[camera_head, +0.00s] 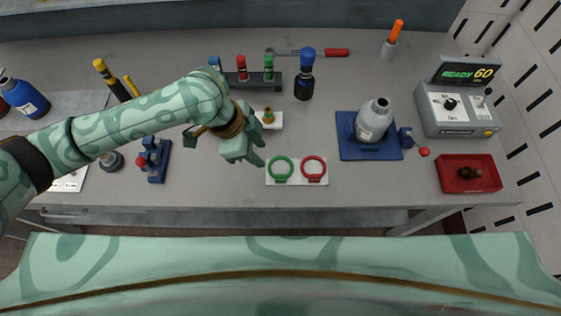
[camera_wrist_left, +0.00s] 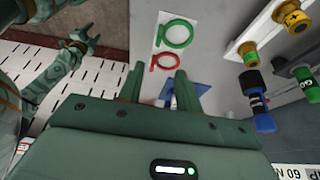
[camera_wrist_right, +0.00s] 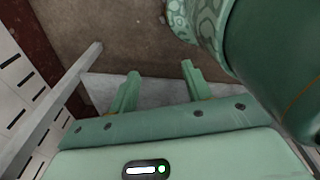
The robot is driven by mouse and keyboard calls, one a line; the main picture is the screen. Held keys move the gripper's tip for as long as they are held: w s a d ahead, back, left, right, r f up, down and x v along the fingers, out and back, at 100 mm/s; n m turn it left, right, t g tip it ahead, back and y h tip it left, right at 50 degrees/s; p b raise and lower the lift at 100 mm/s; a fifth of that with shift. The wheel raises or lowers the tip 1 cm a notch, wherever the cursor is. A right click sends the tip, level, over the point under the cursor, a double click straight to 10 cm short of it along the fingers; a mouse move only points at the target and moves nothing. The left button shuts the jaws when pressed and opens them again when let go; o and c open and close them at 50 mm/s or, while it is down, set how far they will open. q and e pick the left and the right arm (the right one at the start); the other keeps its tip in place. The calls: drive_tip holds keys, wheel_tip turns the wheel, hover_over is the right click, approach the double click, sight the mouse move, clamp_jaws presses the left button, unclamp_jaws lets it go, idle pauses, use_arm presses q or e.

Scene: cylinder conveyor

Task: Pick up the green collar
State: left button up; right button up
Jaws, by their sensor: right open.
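The green collar (camera_head: 280,180) is a flat ring with a small tab, on a white plate (camera_head: 325,183) near the table's front edge. A red collar (camera_head: 314,179) lies to its right on the same plate. The left wrist view also shows the green collar (camera_wrist_left: 163,42), farther off than the red collar (camera_wrist_left: 153,67). My left gripper (camera_head: 262,153) hangs just left of the green collar, apart from it, with its fingers open and empty. My right gripper (camera_wrist_right: 160,69) is open and empty, away from the tabletop over the floor; it does not show in the head view.
A small white stand (camera_head: 277,119) with an orange-and-green piece stands behind the plate. A blue fixture (camera_head: 347,150) holding a grey bottle (camera_head: 373,122) is to the right. A red tray (camera_head: 452,184) and control box (camera_head: 459,123) are farther right. A dark rack (camera_head: 233,79) stands behind.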

use_arm(q)
drive_tip(key=b, duration=0.1)
approach(280, 175)
drive_tip(key=s, duration=0.1)
drive_tip(key=f, duration=0.1)
drive_tip(key=d+f, duration=0.1)
drive_tip(key=w+d+f, duration=0.1)
drive_tip(key=shift+f+b, duration=0.35)
drive_tip(key=shift+b, duration=0.05)
drive_tip(key=shift+x, duration=1.05)
drive_tip(key=b+x, duration=0.1)
drive_tip(key=x, duration=0.3)
drive_tip(key=shift+a+f+b, duration=0.15)
drive_tip(key=shift+b, duration=0.2)
use_arm(e)
drive_tip(key=s+f, duration=0.3)
drive_tip(key=shift+s+f, duration=0.15)
drive_tip(key=shift+f, duration=0.25)
use_arm(q)
drive_tip(key=c, duration=0.3)
clamp_jaws()
